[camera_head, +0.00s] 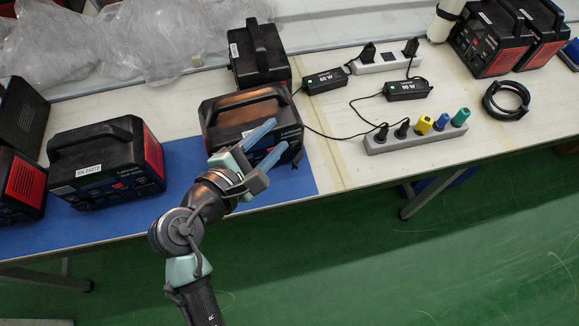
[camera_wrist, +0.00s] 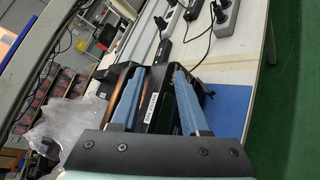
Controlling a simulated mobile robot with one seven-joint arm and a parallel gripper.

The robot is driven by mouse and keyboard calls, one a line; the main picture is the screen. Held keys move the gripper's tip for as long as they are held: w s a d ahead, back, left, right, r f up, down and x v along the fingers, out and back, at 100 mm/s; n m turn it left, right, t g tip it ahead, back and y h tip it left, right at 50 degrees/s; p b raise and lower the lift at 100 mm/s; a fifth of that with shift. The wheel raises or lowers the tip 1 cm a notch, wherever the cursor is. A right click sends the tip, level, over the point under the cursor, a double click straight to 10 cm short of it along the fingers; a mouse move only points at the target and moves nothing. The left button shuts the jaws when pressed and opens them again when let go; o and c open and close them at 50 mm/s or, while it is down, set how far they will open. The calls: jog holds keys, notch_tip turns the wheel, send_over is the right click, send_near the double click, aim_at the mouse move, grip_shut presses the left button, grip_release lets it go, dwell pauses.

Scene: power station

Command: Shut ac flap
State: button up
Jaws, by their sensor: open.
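A black power station (camera_head: 235,107) with a handle stands at the right end of a blue mat. My gripper (camera_head: 278,134) is over its front right part, its two blue fingers spread and nothing between them. In the wrist view, the power station (camera_wrist: 155,102) shows between and behind the open fingers of my gripper (camera_wrist: 158,75). A small dark piece (camera_wrist: 207,92) sticks out on its right side there; it may be the AC flap, but I cannot tell for sure. In the head view my fingers cover part of that face. Contact is unclear.
Another power station (camera_head: 107,161) stands left on the blue mat (camera_head: 183,188), and one (camera_head: 259,55) stands behind. Power strips (camera_head: 417,137), adapters (camera_head: 407,90) and cables lie to the right. Clear plastic wrap (camera_head: 150,40) lies at the back. Green floor is free in front.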

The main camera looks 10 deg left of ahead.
aim_at(295, 166)
jog(key=s+a+f+n+g+b, duration=0.1)
jog(key=s+f+n, duration=0.8)
jog(key=s, duration=0.1)
jog(key=b+x, duration=0.1)
jog(key=x, duration=1.1)
jog(key=shift+w+d, duration=0.15)
jog(key=shift+w, duration=0.3)
jog(key=shift+c, duration=0.2)
grip_shut()
